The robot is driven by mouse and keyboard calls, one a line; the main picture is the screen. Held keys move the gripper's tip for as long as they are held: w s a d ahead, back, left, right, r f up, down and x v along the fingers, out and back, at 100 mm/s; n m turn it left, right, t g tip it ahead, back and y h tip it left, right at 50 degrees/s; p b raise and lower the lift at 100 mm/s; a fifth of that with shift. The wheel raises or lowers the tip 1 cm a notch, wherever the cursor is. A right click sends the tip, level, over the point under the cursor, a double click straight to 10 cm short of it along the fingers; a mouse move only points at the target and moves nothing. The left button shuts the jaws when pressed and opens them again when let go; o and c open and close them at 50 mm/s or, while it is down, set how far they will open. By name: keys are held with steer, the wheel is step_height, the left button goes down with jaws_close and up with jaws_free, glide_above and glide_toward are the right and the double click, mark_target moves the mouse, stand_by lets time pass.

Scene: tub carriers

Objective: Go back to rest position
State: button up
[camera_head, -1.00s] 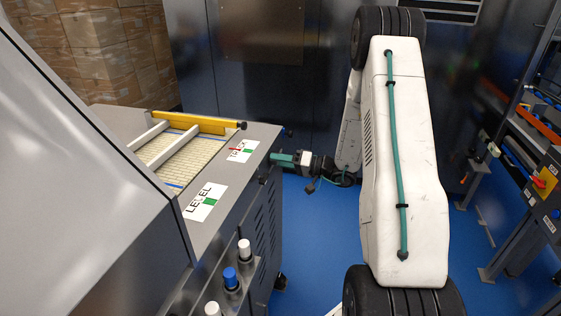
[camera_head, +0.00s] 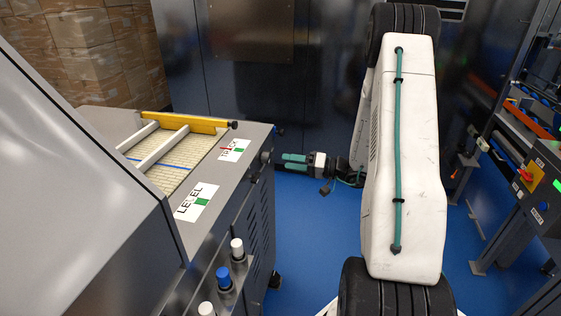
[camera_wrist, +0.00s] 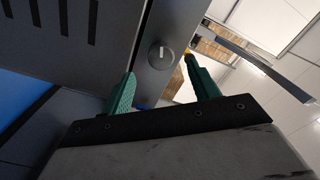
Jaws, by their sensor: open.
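My gripper (camera_head: 291,162) has green fingers and points left toward the side of the grey machine (camera_head: 232,208), just apart from its upper edge. In the wrist view my gripper (camera_wrist: 160,88) is open, with nothing between its fingers. A round knob or lock (camera_wrist: 160,55) on the machine's side shows just beyond the fingertips. My white arm link stands large in the right half of the head view.
The machine top has a slatted bay (camera_head: 165,160) with a yellow bar (camera_head: 185,122). Cartons (camera_head: 85,50) are stacked behind. A rack with a red switch (camera_head: 527,177) stands at right. Blue floor (camera_head: 310,235) lies between.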

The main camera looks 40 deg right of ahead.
steer(key=shift+s+d, duration=0.35)
steer(key=shift+s, duration=0.1)
stand_by(0.3)
steer(key=s+a+r+m+g+y, duration=0.1)
steer(key=s+a+r+m+g, duration=0.3)
steer(key=s+a+g, duration=1)
steer(key=s+a+r+n+h, duration=0.3)
steer(key=s+a+r+h, duration=0.2)
steer(key=s+r+h, duration=0.1)
steer(key=s+a+r+n+t+h, duration=0.1)
steer(key=s+a+r+n+h, duration=0.3)
steer(key=s+r, duration=0.4)
steer(key=shift+a+r+h, duration=0.45)
steer(key=shift+r+h, duration=0.4)
steer(key=shift+h, duration=0.15)
